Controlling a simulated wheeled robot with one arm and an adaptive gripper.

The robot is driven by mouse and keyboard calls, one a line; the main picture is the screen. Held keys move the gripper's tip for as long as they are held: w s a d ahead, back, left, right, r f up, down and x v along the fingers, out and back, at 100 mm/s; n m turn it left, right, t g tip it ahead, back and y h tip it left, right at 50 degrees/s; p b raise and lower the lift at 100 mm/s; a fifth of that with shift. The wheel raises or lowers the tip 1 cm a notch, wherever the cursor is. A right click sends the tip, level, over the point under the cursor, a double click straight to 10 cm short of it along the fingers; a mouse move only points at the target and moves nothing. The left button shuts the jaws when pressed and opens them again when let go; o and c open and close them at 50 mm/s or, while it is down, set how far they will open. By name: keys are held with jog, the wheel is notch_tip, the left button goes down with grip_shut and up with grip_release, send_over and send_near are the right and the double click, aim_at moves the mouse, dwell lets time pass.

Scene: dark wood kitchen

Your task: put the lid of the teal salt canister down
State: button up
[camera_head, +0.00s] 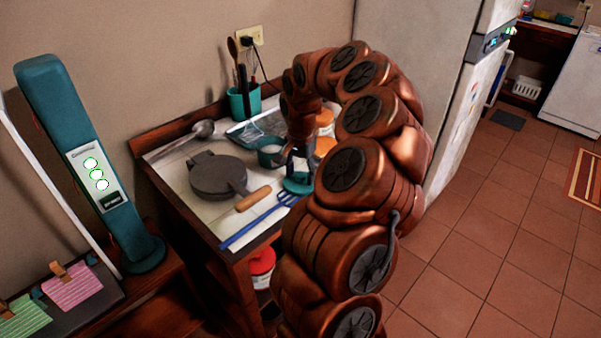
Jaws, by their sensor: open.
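My copper arm hides the counter's right side.
A grey waffle iron (217,175) with a wooden handle (253,198) and a blue spatula (255,225) lie left of the lid. Behind are a teal utensil holder (244,101), a tray (250,130) and orange-lidded jars (325,118). A ladle (203,129) lies at the back left.

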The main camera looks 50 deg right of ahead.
aim_at(300, 175)
jog(key=shift+r, duration=0.1)
jog(key=shift+r+p, duration=0.3)
jog(key=shift+r, duration=0.1)
notch_tip(300, 175, up, 11)
jog(key=b, duration=0.3)
jog(key=a+r+n, duration=0.3)
jog(key=a+n, duration=0.3)
jog(key=a, duration=0.7)
jog(key=s+a+f+n, duration=0.4)
jog(key=s+a+n, duration=0.3)
jog(key=s+a, duration=0.8)
jog(key=s+a+f+n+g, duration=0.1)
jog(key=s+a+f+n, duration=0.1)
jog(key=s+a+f, duration=0.2)
jog(key=s+f, duration=0.2)
jog(key=s, duration=0.2)
jog(key=shift+s+a+g, duration=0.4)
jog(key=shift+r, duration=0.1)
